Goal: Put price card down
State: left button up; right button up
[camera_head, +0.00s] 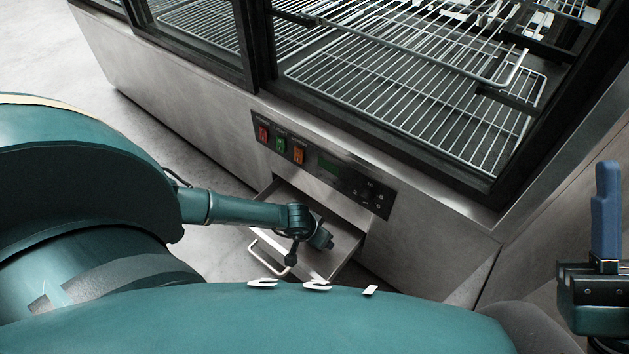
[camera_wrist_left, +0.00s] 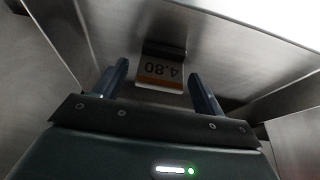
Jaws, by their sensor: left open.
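The price card (camera_wrist_left: 161,72) is white and orange and reads 4.80, upside down in the left wrist view. It sits inside a steel drawer (camera_wrist_left: 235,45), below a small black part (camera_wrist_left: 163,50). My left gripper (camera_wrist_left: 158,70) is open; its two blue fingers are apart on either side of the card in that view, with gaps to it. In the head view my left wrist reaches over the open drawer (camera_head: 346,243) and hides the card. My right gripper (camera_head: 606,212) shows at the right edge, with a blue finger upright; its opening is unclear.
The drawer sticks out from the base of a steel display cabinet (camera_head: 190,95) with wire shelves (camera_head: 420,85). Above it is a control panel (camera_head: 325,165) with red, green and orange switches. A bent handle (camera_head: 268,258) is at the drawer's front. Bare floor lies left.

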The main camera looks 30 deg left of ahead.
pick_arm(q)
jog(key=p+v, duration=0.6)
jog(key=v, duration=0.6)
jog(key=shift+p, duration=0.35)
pick_arm(e)
notch_tip(320, 180, down, 8)
jog(key=m+g+h, duration=0.1)
jog(key=m+h, duration=0.7)
jog(key=shift+s+a, duration=0.2)
jog(key=shift+a, duration=0.2)
pick_arm(q)
jog(key=shift+r, duration=0.15)
